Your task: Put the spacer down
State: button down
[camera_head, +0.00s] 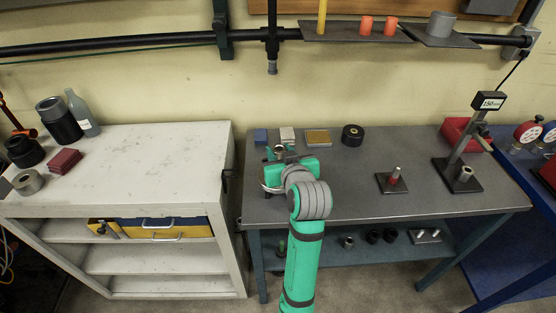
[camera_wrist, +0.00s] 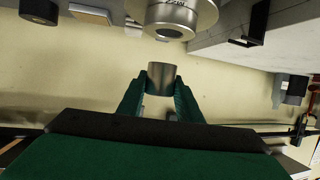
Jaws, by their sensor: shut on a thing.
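My gripper (camera_wrist: 162,84) is shut on a short silver metal cylinder, the spacer (camera_wrist: 162,76), held between the two green fingertips in the wrist view. In the head view my gripper (camera_head: 279,153) is over the left end of the grey bench (camera_head: 340,195), and the spacer is hard to make out there. A stepped silver round fixture (camera_wrist: 172,16) with dark lettering and a hole in its face is just beyond the spacer in the wrist view. A small gap shows between them. My arm hides much of the bench around the fixture in the head view.
Behind my gripper stand a blue block (camera_head: 260,136), a cream block (camera_head: 287,135), a tan-topped plate (camera_head: 317,136) and a black roll (camera_head: 352,135). A peg stand (camera_head: 392,182) and a post stand (camera_head: 459,174) are at right. Bench between roll and peg stand is clear.

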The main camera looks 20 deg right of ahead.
jog(key=shift+w+a+f, duration=0.1)
jog(key=shift+w+f, duration=0.15)
jog(key=shift+f, duration=0.75)
jog(key=shift+w+f, duration=0.2)
jog(key=shift+f, duration=0.8)
jog(key=shift+f, duration=0.1)
jog(key=c, duration=1.3)
grip_release()
jog(key=shift+f, duration=0.1)
jog(key=shift+o, duration=0.2)
